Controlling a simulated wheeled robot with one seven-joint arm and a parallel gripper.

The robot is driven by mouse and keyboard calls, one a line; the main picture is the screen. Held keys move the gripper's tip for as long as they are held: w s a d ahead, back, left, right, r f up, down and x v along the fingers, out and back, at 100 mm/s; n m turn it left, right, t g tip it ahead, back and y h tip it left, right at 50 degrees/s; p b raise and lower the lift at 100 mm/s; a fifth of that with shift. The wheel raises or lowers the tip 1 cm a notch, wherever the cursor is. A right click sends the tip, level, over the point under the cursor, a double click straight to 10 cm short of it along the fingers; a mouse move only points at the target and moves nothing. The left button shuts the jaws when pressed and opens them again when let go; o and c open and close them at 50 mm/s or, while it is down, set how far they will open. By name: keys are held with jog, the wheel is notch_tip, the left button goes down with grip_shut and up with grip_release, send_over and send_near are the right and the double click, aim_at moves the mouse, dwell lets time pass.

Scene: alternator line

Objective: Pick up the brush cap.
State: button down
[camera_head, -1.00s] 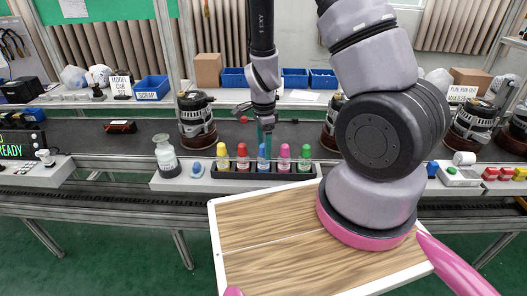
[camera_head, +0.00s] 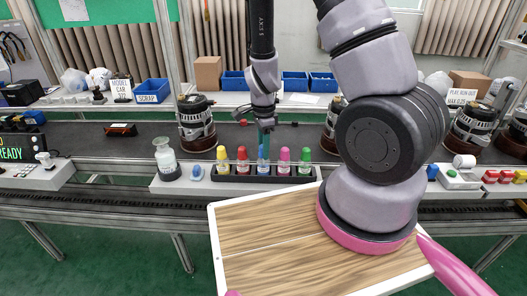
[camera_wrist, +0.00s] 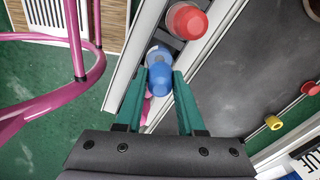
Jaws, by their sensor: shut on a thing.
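The brush cap appears to be the blue cap (camera_wrist: 160,78) on a bottle in the dark rack (camera_head: 225,177); the blue shows narrowly behind the fingers in the head view (camera_head: 262,153). My gripper (camera_wrist: 159,76) has its two teal fingers on either side of the blue cap, shut on it. In the head view my gripper (camera_head: 264,146) points down over the middle of the rack. The cap still sits in line with its neighbours; whether it is apart from its bottle cannot be told.
A red cap (camera_head: 242,152) and a yellow cap (camera_head: 222,153) stand left of it, a magenta cap (camera_head: 284,154) and a green cap (camera_head: 306,154) right. A glass bottle (camera_head: 166,158) and a small blue-topped item (camera_head: 196,170) stand further left. Alternators (camera_head: 196,122) sit on the belt behind.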

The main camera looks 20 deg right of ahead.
notch_tip(320, 180, up, 9)
jog(key=shift+r, duration=0.1)
dwell(0.4)
jog(key=c, duration=1.2)
grip_release()
jog(key=shift+c, duration=0.2)
grip_shut()
